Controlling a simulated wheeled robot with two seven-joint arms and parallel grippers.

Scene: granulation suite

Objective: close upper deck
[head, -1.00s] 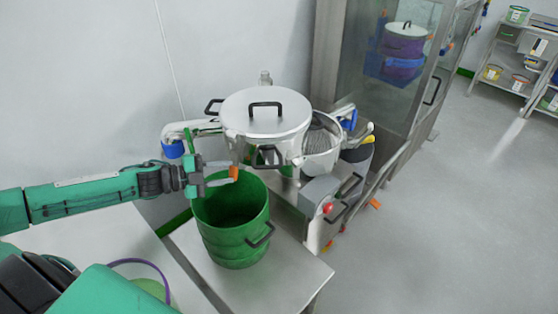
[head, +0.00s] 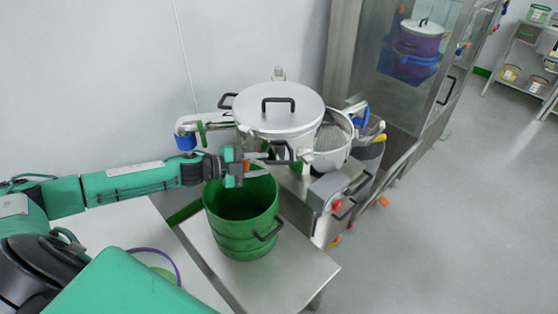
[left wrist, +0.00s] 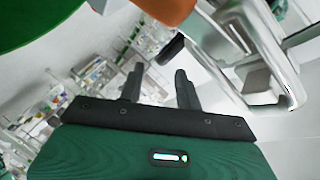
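The upper deck seems to be the silver lidded drum (head: 255,128), standing swung aside to the left of the open round housing (head: 338,152) with its mesh screen. The two overlap in the head view. A black loop handle (head: 283,154) is on the drum's near side. My left gripper (head: 268,172) is just below and in front of this handle, over the back of the green bucket. In the left wrist view its two dark fingers (left wrist: 158,86) are apart with nothing between them. A black handle end (left wrist: 171,48) lies just beyond them. Contact cannot be told. My right gripper is out of view.
The green bucket (head: 243,243) stands on a steel table (head: 290,277) in front of the drum. A control box with a red button (head: 334,204) is to the right. A glass cabinet (head: 400,105) stands behind, and the floor at right is clear.

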